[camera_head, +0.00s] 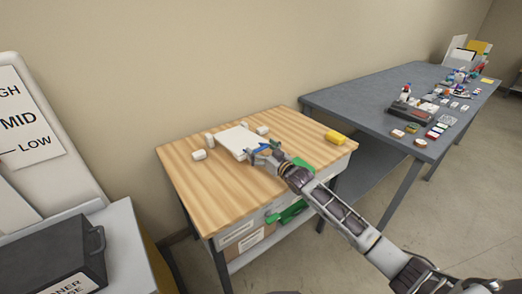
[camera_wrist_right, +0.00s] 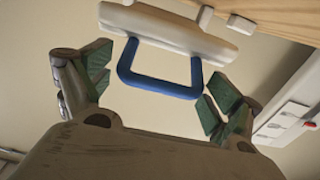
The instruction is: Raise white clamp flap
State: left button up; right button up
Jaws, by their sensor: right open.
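The white clamp flap (camera_head: 237,141) is a flat white plate on the wooden table top, with a blue handle (camera_head: 257,149) on its near edge. In the right wrist view the flap (camera_wrist_right: 175,32) is a pale bar, and the blue U-shaped handle (camera_wrist_right: 160,88) hangs from it towards me. My right gripper (camera_head: 263,152) is at the handle; in the wrist view its green-padded fingers (camera_wrist_right: 157,88) are open, one on each side of the handle. Neither finger clearly touches it. The gripper hides part of the handle in the head view. My left gripper is not in view.
Small white blocks (camera_head: 199,155) stand around the flap on the wooden table (camera_head: 205,196). A grey table (camera_head: 365,107) with many small items is at the right. A dark box (camera_head: 50,262) stands at the lower left.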

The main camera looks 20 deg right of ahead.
jog(key=c, duration=1.2)
jog(key=shift+o, duration=0.2)
jog(key=shift+r, duration=0.1)
